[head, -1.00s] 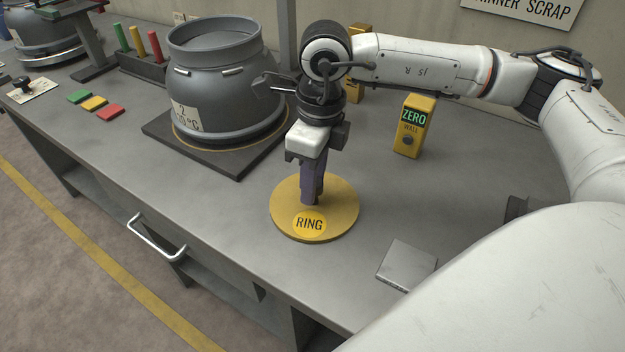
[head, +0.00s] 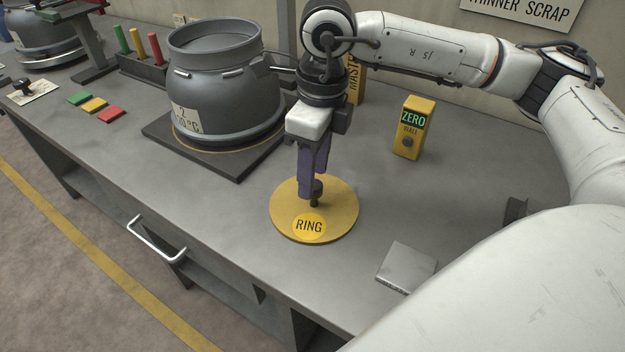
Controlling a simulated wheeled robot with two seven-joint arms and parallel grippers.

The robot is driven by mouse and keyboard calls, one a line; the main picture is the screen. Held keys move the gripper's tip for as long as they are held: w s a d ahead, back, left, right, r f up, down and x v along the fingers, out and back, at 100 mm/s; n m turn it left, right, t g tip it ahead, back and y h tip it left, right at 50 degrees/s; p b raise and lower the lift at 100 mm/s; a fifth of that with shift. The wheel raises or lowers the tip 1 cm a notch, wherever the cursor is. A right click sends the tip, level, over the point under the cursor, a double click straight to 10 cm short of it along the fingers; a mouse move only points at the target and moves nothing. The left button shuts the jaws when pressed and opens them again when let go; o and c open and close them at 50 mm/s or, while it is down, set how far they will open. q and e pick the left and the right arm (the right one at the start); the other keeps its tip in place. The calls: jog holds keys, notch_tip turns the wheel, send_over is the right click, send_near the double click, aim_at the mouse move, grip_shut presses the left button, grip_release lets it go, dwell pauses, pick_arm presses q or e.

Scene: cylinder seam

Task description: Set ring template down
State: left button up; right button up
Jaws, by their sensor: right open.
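The ring template (head: 285,216) is a flat yellow disc marked "RING", lying on the grey bench top. A short dark knob (head: 315,196) stands up near its middle. My right gripper (head: 311,183) is open, pointing down just above the disc, with its purple fingers at the top of the knob. The fingers hide part of the disc's far side. My left gripper is not in view.
A grey pot (head: 222,85) stands on a dark square plate (head: 240,160) left of the disc. A yellow "ZERO" gauge box (head: 413,127) stands to the right. A metal block (head: 407,266) lies at the front right. Coloured tags (head: 95,104) lie far left.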

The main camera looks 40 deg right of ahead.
aim_at(317, 184)
notch_tip(317, 184, up, 9)
jog(key=shift+s+d+f, duration=0.15)
jog(key=shift+s+d, duration=0.05)
